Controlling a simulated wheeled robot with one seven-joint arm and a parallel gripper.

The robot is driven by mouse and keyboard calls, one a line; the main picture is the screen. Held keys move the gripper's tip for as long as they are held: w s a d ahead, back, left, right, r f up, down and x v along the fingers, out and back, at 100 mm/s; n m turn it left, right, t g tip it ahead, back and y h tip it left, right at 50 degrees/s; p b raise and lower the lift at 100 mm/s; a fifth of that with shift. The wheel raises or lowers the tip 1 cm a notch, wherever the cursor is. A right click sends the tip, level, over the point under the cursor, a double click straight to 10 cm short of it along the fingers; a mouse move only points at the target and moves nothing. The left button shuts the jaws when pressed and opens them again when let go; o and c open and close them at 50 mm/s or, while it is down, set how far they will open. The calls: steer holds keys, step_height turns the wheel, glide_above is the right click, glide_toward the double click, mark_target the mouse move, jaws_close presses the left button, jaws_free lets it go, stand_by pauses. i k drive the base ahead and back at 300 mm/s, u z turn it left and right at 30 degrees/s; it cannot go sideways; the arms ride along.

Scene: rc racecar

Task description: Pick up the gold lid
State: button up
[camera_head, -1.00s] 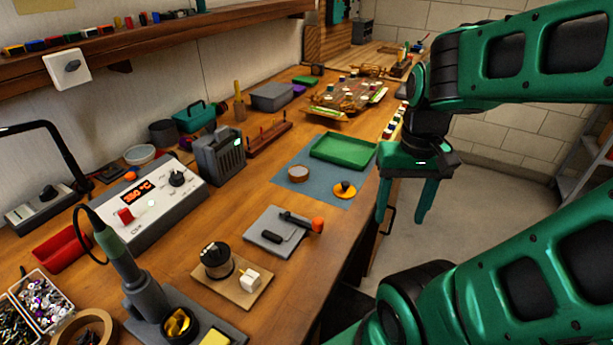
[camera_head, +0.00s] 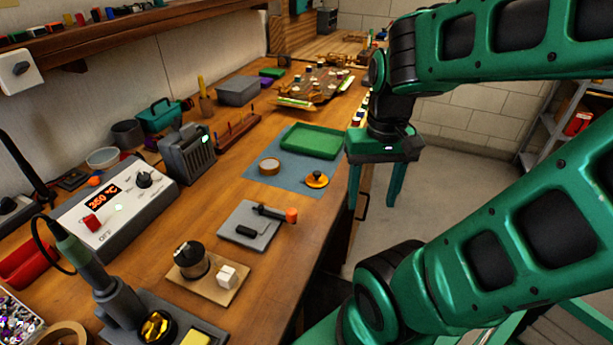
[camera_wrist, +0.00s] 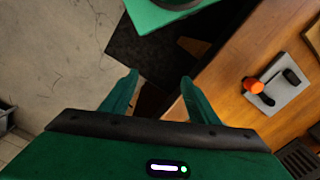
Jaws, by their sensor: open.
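The gold lid (camera_head: 316,180) is a small orange-gold disc with a dark knob. It lies on the blue mat (camera_head: 290,183), near the front edge of the workbench. My gripper (camera_head: 372,200) is open and empty, with its fingers pointing down. In the head view it hangs to the right of the lid, past the bench edge and over the floor side. In the wrist view, my gripper (camera_wrist: 159,78) shows both fingers apart with nothing between them. The lid does not show in the wrist view.
A round tan-topped container (camera_head: 269,165) and a green tray (camera_head: 311,142) sit on the mat near the lid. A grey plate with an orange-tipped tool (camera_head: 250,226) lies nearer. A soldering iron (camera_head: 100,275) stands at the lower left. A metal shelf (camera_head: 560,120) stands at the right.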

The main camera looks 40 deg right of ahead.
mark_target(316, 179)
steer(key=u, duration=0.45)
steer(key=k, duration=1.2)
steer(key=z, duration=0.6)
steer(key=i, duration=1)
